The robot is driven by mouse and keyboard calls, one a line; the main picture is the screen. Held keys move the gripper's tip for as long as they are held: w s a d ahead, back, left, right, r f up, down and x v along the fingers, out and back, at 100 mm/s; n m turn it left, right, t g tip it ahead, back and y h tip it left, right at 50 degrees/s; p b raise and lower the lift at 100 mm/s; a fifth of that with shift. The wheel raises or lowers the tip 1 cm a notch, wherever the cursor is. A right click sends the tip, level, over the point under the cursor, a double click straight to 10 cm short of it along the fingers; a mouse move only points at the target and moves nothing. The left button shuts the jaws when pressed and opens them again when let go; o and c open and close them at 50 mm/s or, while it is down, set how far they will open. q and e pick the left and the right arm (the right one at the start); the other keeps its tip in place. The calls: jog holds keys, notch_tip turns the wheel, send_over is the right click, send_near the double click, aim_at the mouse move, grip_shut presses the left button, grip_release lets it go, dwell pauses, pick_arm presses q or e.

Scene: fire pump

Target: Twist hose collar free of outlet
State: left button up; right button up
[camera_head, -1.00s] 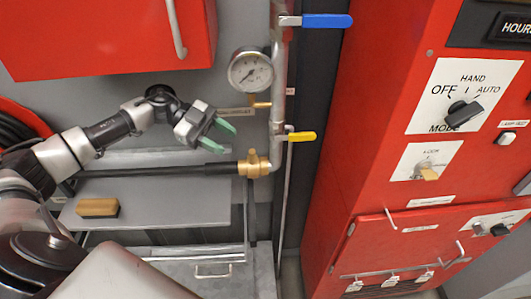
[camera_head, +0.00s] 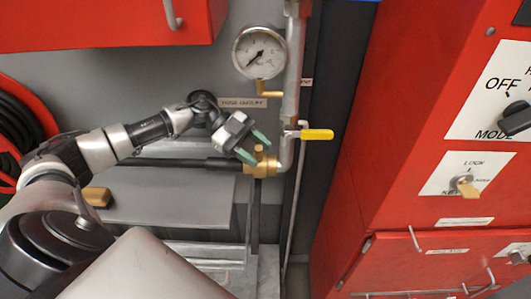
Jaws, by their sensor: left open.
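The brass hose collar (camera_head: 262,164) sits at the end of the bent grey outlet pipe (camera_head: 285,153), below the gauge. A black hose (camera_head: 185,163) runs left from the collar. My left gripper (camera_head: 253,150) comes in from the left, with its two green fingers apart and pointing down and right. The fingertips are at the collar's upper left in the picture; I cannot tell whether they touch it. Part of the collar and hose end is hidden behind the fingers. My right gripper is not in view.
A pressure gauge (camera_head: 260,52) and a yellow-handled valve (camera_head: 317,134) are on the pipe near the collar. A red cabinet (camera_head: 400,180) fills the right side. A grey shelf (camera_head: 170,205) below holds a wooden-coloured block (camera_head: 97,197). A red hose reel (camera_head: 12,120) is at left.

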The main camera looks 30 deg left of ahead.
pick_arm(q)
jog(key=shift+x, duration=1.35)
jog(key=shift+w+f, duration=0.1)
jog(key=shift+w, duration=0.05)
grip_shut()
